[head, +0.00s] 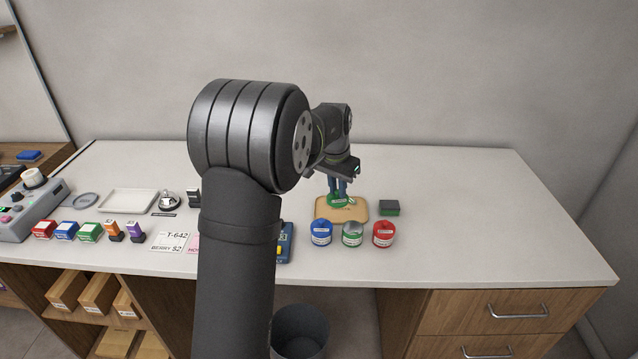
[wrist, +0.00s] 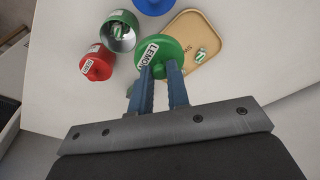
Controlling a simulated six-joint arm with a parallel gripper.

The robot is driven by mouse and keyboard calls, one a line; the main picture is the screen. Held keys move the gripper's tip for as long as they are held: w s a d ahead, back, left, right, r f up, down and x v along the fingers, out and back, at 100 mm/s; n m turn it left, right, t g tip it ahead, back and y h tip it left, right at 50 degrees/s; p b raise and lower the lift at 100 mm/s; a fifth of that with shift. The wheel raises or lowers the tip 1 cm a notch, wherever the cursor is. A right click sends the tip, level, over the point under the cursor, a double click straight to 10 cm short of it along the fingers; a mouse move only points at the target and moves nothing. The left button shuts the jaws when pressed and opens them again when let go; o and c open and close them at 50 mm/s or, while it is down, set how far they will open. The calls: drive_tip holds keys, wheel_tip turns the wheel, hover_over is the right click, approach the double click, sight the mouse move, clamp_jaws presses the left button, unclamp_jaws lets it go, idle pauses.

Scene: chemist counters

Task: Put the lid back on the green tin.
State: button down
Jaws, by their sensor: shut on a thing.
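My gripper (head: 340,185) is shut on the round green lid (head: 337,200), which has a white label reading LEMON in the wrist view (wrist: 170,49). The fingers, seen in the wrist view (wrist: 163,73), close at the lid's near side. The lid is over the tan tray (head: 359,212); its exact height above it is hard to tell. The green tin (head: 352,238) stands open on the counter in front of the tray, between the blue and red tins. In the wrist view its open mouth (wrist: 128,35) shows something green and white inside.
The blue tin (head: 320,237) and red tin (head: 384,238) stand lidded close on either side of the green tin. A small green-and-white piece (wrist: 201,55) lies on the tray. A dark box with green (head: 390,208) sits right of the tray. The counter's right side (head: 480,220) is clear.

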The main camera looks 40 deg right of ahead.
drive_tip(key=s+m, duration=0.3)
drive_tip(key=s, duration=0.3)
drive_tip(key=shift+s+f, duration=0.1)
drive_tip(key=shift+f, duration=2.85)
drive_tip(key=shift+f, duration=0.15)
drive_tip(key=c, duration=1.3)
unclamp_jaws()
drive_tip(key=shift+o, duration=0.5)
drive_tip(key=o, duration=0.4)
